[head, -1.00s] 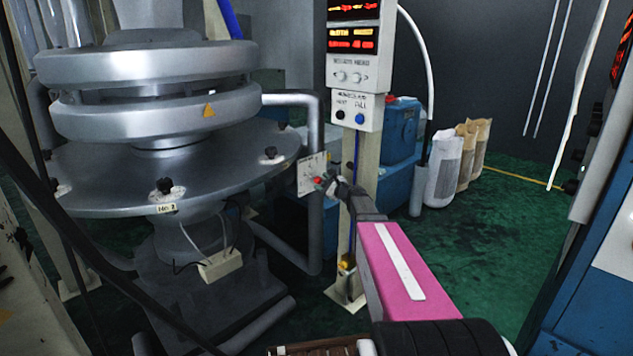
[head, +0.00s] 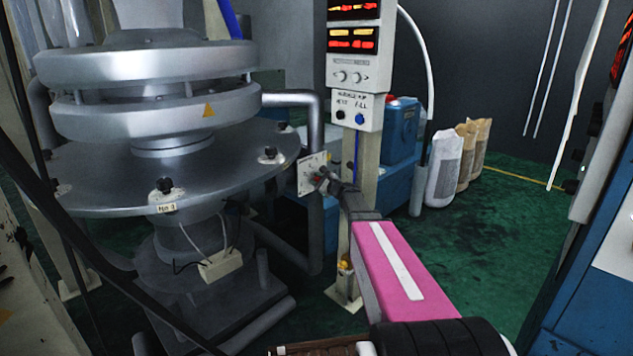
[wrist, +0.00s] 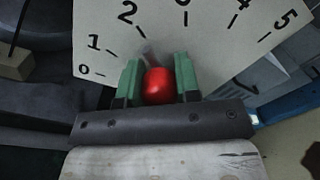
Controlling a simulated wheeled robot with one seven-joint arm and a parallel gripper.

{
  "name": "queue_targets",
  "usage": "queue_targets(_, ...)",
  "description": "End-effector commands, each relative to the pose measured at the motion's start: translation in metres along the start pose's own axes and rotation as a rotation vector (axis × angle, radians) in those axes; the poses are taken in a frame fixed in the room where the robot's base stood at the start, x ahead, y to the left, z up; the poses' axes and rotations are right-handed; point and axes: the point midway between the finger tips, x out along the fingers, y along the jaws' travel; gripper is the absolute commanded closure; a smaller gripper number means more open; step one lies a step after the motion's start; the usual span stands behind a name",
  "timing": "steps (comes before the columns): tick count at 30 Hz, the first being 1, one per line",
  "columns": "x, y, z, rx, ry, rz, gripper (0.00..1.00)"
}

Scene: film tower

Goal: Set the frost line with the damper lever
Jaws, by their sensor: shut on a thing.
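The damper lever's red knob (wrist: 158,86) sits between the two green finger pads of my gripper (wrist: 159,80) in the wrist view. My gripper is shut on it. Behind it is a white dial plate (wrist: 205,50) with a scale numbered from 0 to 5. A short grey piece of the lever shows above the knob, pointing between the 1 and 3 marks, near 2; the exact reading is hard to tell. In the head view my gripper (head: 322,180) is at the small white dial plate (head: 310,172), beside the post; the knob is mostly hidden there.
The large silver die ring (head: 150,110) and its round plate stand to the left. A control post (head: 357,70) with red and yellow displays and buttons stands right behind my arm. Green floor (head: 480,240) is open at right.

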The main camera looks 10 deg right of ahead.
Motion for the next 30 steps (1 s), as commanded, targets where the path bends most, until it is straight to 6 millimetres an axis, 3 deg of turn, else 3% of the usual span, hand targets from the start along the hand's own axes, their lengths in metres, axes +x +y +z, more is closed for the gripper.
queue_targets(13, 0.000, -0.024, 0.003, 0.274, -0.001, 0.000, 1.00)
queue_targets(25, 0.000, -0.026, 0.003, 0.309, 0.000, 0.000, 1.00)
queue_targets(26, 0.000, -0.026, 0.003, 0.308, 0.000, 0.000, 0.66)
queue_targets(27, 0.000, -0.026, 0.003, 0.308, 0.000, 0.000, 0.53)
queue_targets(28, 0.000, -0.026, 0.003, 0.308, 0.000, 0.000, 0.44)
queue_targets(30, 0.000, -0.026, 0.003, 0.308, 0.000, 0.000, 0.44)
